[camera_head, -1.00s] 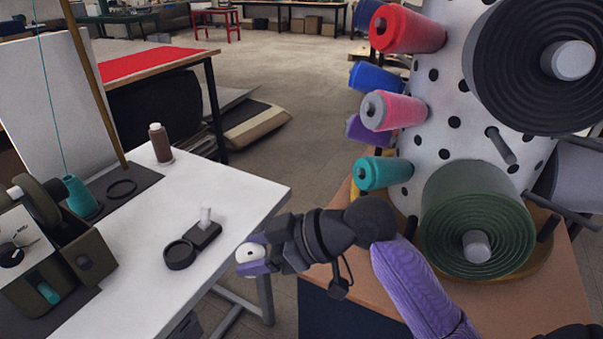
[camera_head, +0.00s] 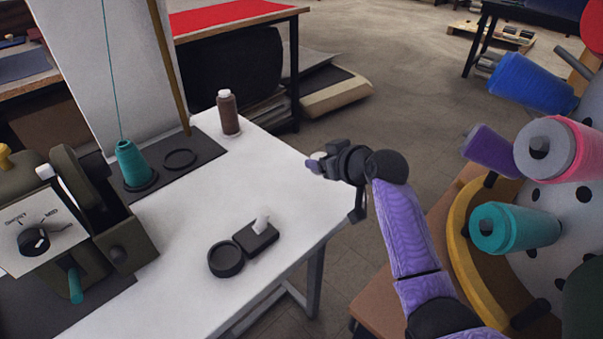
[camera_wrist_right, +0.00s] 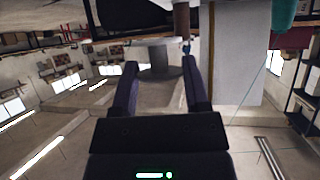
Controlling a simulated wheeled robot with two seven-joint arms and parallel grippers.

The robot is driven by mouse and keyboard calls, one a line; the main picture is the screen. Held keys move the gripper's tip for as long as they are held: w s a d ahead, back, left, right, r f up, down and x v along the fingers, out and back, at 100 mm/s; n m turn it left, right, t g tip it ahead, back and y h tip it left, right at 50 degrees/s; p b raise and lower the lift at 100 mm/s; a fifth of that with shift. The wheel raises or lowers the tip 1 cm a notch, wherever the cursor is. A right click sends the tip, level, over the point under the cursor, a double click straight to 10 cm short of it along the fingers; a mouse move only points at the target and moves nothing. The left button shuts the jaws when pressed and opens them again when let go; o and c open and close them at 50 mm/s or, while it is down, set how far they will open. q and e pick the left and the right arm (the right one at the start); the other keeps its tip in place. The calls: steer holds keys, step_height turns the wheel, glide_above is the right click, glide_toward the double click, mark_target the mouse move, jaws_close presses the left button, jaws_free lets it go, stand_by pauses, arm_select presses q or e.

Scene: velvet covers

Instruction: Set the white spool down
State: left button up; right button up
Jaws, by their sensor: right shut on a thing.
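My right gripper (camera_head: 314,164) is near the right edge of the white table (camera_head: 285,180), shut on the white spool (camera_head: 317,156). Only a small pale part of the spool shows in the head view, mostly hidden by the gripper. In the right wrist view, the spool (camera_wrist_right: 158,63) sits between the two dark purple fingers of the gripper (camera_wrist_right: 158,80), with a wide flange at one end, and looks grey in shade. From the head view I cannot tell its height above the table. My left gripper is not in view.
A brown spool (camera_head: 228,114) stands at the table's back. A teal cone (camera_head: 133,163) and a black ring (camera_head: 180,159) sit on a dark mat. A round black dish (camera_head: 226,260) and a small black block (camera_head: 256,238) lie in front. A winding machine (camera_head: 75,220) stands left. The table's right middle is clear.

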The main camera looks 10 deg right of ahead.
mark_target(321, 205)
steer(key=f+b, duration=0.1)
steer(key=f, duration=0.2)
steer(key=f+b, duration=0.2)
steer(key=f, duration=0.1)
steer(key=f+b, duration=0.1)
steer(key=f, duration=0.2)
steer(key=shift+s+f+b, duration=0.25)
steer(key=shift+f+b, duration=0.05)
steer(key=shift+r, duration=0.2)
steer(key=shift+f, duration=0.2)
steer(key=o, duration=1.2)
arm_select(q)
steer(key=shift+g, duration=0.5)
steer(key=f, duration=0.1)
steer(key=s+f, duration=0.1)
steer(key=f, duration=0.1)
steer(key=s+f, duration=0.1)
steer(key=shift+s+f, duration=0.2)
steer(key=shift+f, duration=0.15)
